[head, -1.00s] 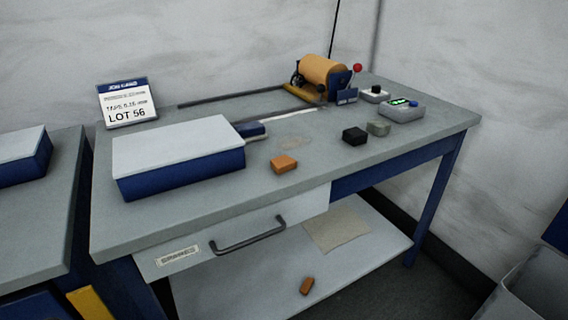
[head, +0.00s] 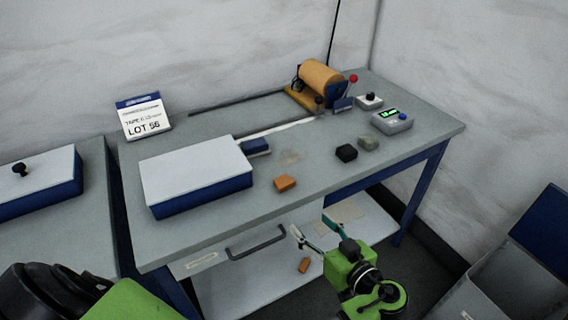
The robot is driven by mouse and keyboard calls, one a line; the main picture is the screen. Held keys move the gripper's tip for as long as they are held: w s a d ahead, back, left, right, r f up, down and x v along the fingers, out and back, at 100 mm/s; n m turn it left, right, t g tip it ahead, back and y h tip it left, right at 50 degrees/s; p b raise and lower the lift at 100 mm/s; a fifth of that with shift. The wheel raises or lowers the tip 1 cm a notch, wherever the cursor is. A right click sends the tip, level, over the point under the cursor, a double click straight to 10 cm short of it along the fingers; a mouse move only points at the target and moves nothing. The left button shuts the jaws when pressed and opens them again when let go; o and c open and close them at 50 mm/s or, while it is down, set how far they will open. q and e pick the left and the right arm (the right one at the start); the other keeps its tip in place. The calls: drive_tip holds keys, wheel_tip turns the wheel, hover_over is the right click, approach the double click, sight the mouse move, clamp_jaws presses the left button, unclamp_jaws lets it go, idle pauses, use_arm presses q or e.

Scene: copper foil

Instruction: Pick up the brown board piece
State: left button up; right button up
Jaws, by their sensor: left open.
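A similar small block (head: 304,265) lies on the lower shelf, left of my gripper. My left gripper (head: 310,226), green with thin fingers, is open and empty in front of the bench, its fingers spread apart. It appears apart from all of these pieces. My right gripper is not in view.
The bench top (head: 225,222) holds a white-lidded blue box (head: 195,172), a copper-coloured roll (head: 321,76), a black block (head: 346,153), a grey block (head: 368,144) and a display device (head: 392,122). A closed drawer handle (head: 256,244) juts from the front. A grey bin (head: 500,280) stands right.

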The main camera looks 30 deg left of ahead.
use_arm(q)
drive_tip(key=n+y, duration=0.1)
approach(287, 184)
drive_tip(key=p+x, duration=0.1)
drive_tip(key=x, duration=0.2)
drive_tip(key=shift+w+f, duration=0.15)
drive_tip(key=shift+f, duration=0.05)
drive_tip(key=shift+w+a+t, duration=0.3)
drive_tip(key=shift+a, duration=0.1)
drive_tip(key=shift+w+a+p, duration=0.15)
drive_tip(key=shift+a+p, duration=0.15)
drive_tip(key=shift+a, duration=0.05)
drive_tip(key=x, duration=0.3)
drive_tip(key=shift+a+p, duration=0.35)
drive_tip(key=shift+p, duration=0.05)
drive_tip(key=shift+w+a+f, duration=0.2)
drive_tip(key=shift+a, duration=0.15)
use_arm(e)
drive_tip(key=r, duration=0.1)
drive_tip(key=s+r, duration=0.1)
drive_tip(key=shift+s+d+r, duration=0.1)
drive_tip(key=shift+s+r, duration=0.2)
use_arm(q)
drive_tip(key=shift+d, duration=0.1)
drive_tip(key=c, duration=1.2)
